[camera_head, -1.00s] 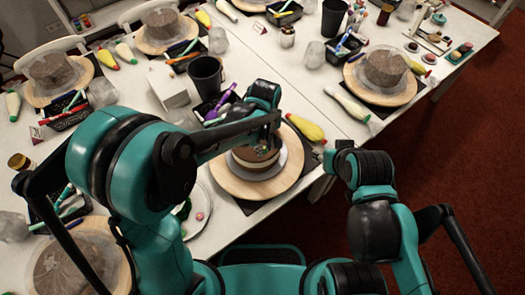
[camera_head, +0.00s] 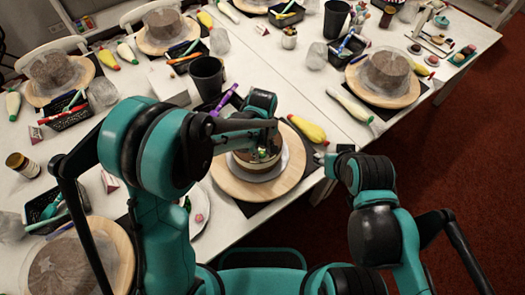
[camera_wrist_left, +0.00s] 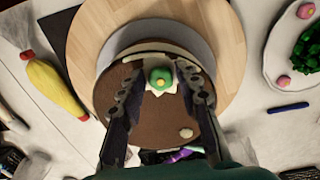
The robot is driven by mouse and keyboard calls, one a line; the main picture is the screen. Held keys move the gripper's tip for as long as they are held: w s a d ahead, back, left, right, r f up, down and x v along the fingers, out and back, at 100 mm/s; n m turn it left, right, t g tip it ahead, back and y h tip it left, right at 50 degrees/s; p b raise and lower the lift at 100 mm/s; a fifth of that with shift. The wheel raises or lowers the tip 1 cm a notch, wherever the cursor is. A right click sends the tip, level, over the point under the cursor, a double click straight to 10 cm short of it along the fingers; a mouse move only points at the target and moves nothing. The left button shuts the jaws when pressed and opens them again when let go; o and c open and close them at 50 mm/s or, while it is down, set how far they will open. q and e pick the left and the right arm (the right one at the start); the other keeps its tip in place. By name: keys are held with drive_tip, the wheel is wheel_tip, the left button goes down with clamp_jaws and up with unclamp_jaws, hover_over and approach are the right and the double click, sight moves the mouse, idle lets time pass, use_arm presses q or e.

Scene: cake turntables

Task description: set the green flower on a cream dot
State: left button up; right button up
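The green flower (camera_wrist_left: 160,78) with a yellow centre sits on top of the brown cake (camera_wrist_left: 120,95) in the left wrist view. Cream shows around and under it; whether it is centred on a dot I cannot tell. A separate cream dot (camera_wrist_left: 186,133) lies on the cake nearer the gripper. My left gripper (camera_wrist_left: 162,84) is open, its fingers apart on either side of the flower with gaps visible. In the head view, the green flower (camera_head: 262,153) shows just below the left gripper (camera_head: 262,140). My right gripper (camera_head: 322,157) hangs beside the table edge, too small to read.
The cake stands on a round wooden turntable (camera_head: 228,182). A yellow piping bag (camera_head: 307,128) lies right of it. A plate (camera_wrist_left: 268,65) with pink flowers and green pieces is close by. A black cup (camera_head: 206,75) and other cakes stand farther back.

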sight(262, 154)
use_arm(q)
drive_tip(key=shift+r, duration=0.15)
drive_tip(key=shift+r+p, duration=0.25)
drive_tip(key=shift+p, duration=0.05)
wheel_tip(262, 154, up, 12)
drive_tip(key=p, duration=0.2)
drive_tip(key=shift+p, duration=0.4)
drive_tip(key=s+a+r+m+t, duration=0.3)
drive_tip(key=s+a, duration=0.3)
drive_tip(key=a, duration=0.3)
drive_tip(key=s+a+r+m+t, duration=0.3)
drive_tip(key=s+a+m+t, duration=0.1)
drive_tip(key=a, duration=0.5)
drive_tip(key=shift+s+r, duration=0.3)
drive_tip(key=shift+s, duration=0.6)
